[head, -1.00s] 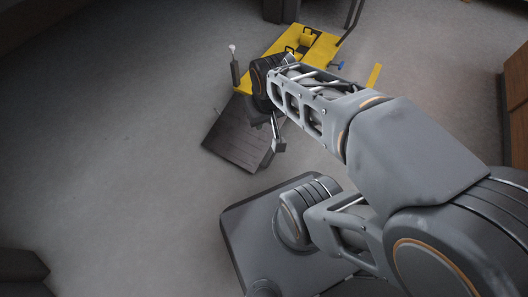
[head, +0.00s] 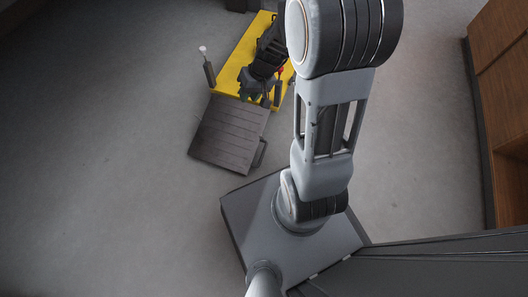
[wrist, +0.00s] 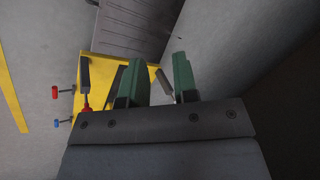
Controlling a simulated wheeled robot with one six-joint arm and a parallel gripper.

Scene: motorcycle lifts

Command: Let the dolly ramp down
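The yellow dolly (head: 237,58) stands on the floor at the upper middle of the head view. Its dark grey slatted ramp (head: 228,133) extends from its near end, with a thin handle (head: 260,154) on the right edge. I cannot tell the ramp's exact tilt. In the wrist view the ramp (wrist: 128,25) is at the top and the yellow dolly (wrist: 101,66) lies below it. My gripper (head: 251,96) is over the dolly's near end, close to the ramp. Its green fingers (wrist: 157,82) are apart, with no clear object held between them.
A white-tipped lever (head: 208,70) stands left of the dolly. A red knob (wrist: 56,92) and a blue knob (wrist: 57,124) stick out at the dolly's side. A wooden cabinet (head: 505,100) is at the far right. The floor left of the ramp is clear.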

